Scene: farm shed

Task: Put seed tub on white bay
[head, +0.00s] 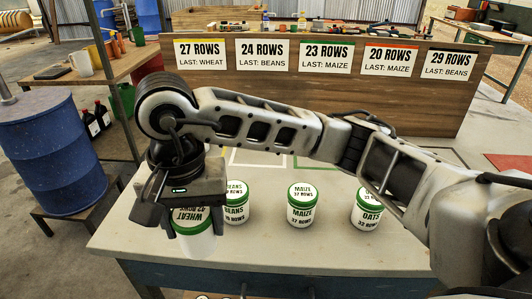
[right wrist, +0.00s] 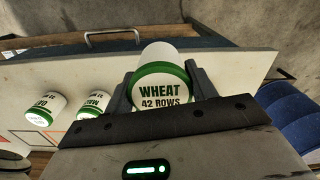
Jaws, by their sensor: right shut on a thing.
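My right gripper (head: 190,218) is shut on the seed tub labelled WHEAT, 42 ROWS (head: 194,246), at the front left of the table. The tub is white with a green rim. It also shows between the fingers in the right wrist view (right wrist: 160,93). I cannot tell whether its base touches the table. My left gripper is not in view.
A BEANS tub (head: 237,208), a MAIZE tub (head: 303,206) and an OATS tub (head: 366,212) stand right of the held tub. A board with row signs (head: 325,90) stands behind. A blue barrel (head: 55,150) is left.

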